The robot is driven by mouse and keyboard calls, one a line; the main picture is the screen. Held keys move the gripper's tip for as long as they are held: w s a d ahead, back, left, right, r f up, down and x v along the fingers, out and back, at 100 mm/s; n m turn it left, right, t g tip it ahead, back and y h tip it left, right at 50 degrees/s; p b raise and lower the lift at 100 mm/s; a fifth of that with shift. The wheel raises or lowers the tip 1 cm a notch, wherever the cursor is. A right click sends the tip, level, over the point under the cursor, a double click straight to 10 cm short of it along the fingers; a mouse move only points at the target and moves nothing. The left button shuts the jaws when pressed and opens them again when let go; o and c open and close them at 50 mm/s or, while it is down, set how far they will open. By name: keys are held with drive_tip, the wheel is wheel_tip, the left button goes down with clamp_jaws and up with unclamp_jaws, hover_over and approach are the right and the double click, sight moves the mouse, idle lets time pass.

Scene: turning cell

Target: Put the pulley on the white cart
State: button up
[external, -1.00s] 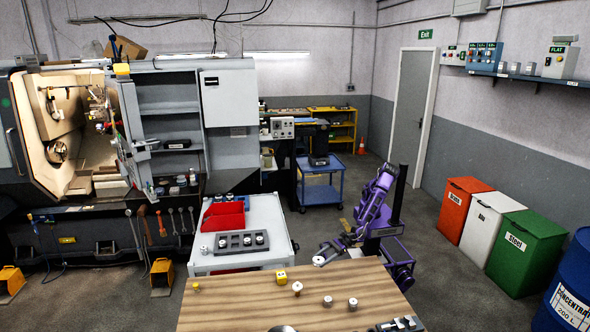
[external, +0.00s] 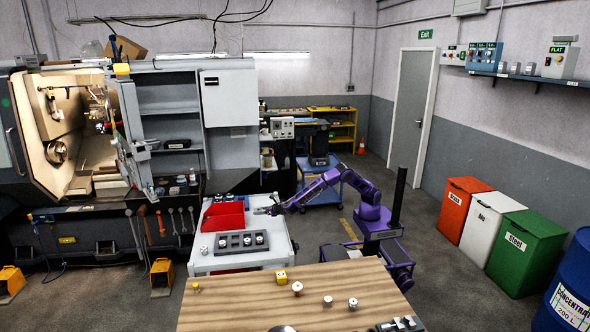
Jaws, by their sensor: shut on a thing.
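My gripper (external: 269,210) is at the end of my purple arm, over the right part of the white cart (external: 276,238), near its back. It is shut on the pulley, which is too small and too mixed with the fingers here to make out clearly. I cannot tell whether the pulley touches the cart top or is above it. The cart top is bare in front of and to the right of the gripper.
A red bin (external: 222,217) and a dark grey tray (external: 228,248) with round parts stand on the cart, left of my gripper. A blue cart (external: 327,187) stands behind.

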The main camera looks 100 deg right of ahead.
drive_tip(key=d+m+g+h, duration=0.2)
drive_tip(key=d+m+g, duration=0.1)
drive_tip(key=d, duration=1)
drive_tip(key=b, duration=0.1)
hover_over(261, 217)
wheel_tip(261, 217, down, 6)
drive_tip(key=shift+d+f, duration=0.1)
drive_tip(key=shift+d, duration=0.05)
drive_tip(key=shift+f+b, duration=0.35)
drive_tip(key=shift+f, duration=1.7)
drive_tip(key=shift+f, duration=0.2)
drive_tip(key=o, duration=1.4)
drive_tip(key=shift+o, duration=0.2)
drive_tip(key=shift+r, duration=0.1)
